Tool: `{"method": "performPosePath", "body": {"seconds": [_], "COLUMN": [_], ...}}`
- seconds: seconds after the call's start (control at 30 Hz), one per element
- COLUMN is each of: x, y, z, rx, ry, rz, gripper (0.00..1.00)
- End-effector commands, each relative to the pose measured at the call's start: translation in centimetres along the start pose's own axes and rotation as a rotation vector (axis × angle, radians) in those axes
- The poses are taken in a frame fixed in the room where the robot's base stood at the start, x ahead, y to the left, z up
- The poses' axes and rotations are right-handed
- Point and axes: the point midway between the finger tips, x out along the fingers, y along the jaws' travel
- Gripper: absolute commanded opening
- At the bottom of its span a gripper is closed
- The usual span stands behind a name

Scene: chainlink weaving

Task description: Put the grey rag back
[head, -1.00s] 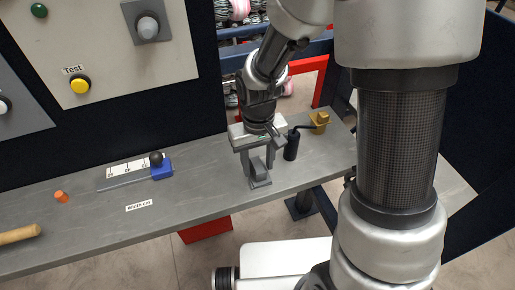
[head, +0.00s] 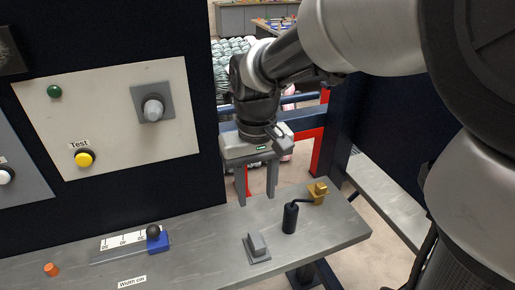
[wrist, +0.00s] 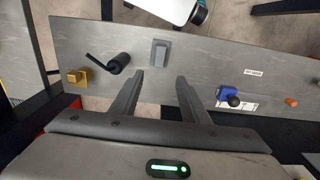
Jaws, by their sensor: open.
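A small grey piece (head: 257,245), a block rising from a flat square base, stands on the grey bench near its front edge. It also shows in the wrist view (wrist: 160,52). It may be the grey rag, but it looks stiff and I cannot tell; no other rag shows. My gripper (head: 257,201) is above the bench, behind and above the grey piece in the head view. Its two fingers are apart and nothing is between them, as the wrist view (wrist: 160,78) shows. The grey piece lies beyond the fingertips there, apart from them.
A black-handled crank (head: 290,217) with a brass block (head: 318,192) is right of the grey piece. A blue slider (head: 158,242) on a scale and an orange peg (head: 51,269) are left. A button panel (head: 110,120) stands behind. Bare bench (head: 205,245) lies between slider and grey piece.

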Motion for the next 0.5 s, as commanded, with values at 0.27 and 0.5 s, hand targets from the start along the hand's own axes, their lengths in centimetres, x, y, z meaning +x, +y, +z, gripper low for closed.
{"method": "performPosePath", "body": {"seconds": [0.27, 0.5], "x": [-5.7, -7.4], "y": [4.7, 7.1], "z": [6.2, 11.6], "rx": [0.137, 0.244], "ry": [0.237, 0.427], "rz": [0.036, 0.061], "gripper": [0.41, 0.41]}}
